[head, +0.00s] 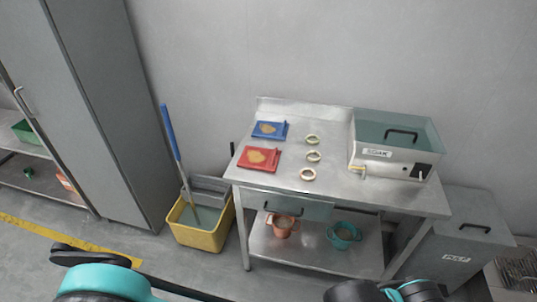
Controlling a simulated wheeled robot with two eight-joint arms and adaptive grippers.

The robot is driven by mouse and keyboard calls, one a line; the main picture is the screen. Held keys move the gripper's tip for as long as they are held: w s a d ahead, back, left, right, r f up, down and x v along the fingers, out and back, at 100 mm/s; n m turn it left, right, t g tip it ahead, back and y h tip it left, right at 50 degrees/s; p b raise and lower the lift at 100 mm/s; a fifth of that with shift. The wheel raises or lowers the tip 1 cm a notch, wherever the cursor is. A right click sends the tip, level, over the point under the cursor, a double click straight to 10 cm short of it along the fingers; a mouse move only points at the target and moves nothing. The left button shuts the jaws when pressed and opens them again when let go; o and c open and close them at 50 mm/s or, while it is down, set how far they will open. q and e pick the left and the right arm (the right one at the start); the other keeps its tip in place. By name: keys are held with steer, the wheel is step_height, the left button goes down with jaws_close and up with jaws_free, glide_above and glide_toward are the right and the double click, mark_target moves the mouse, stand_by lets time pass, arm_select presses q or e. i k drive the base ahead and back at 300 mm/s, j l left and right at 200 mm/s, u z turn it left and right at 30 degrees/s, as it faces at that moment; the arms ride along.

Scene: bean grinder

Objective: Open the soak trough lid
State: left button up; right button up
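The soak trough (395,165) is a steel box labelled SOAK, standing at the right end of the steel table. Its lid (370,128) is a flat, see-through teal panel with a black bar handle (402,133). The lid lies shut over the top of the trough. A small brass-coloured tap and a dark panel with a white knob are on the trough's front. Parts of my two arms show at the bottom edge, left and right, well short of the table. No fingertips of either gripper are in view.
The steel table (335,190) also bears a blue tray (283,130), a red tray (270,168) and three rings (313,156). Two pots sit on its lower shelf. A yellow mop bucket (200,236) stands left, a grey lidded bin (450,245) right.

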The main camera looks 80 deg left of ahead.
mark_target(387, 132)
steer(key=u, duration=2.5)
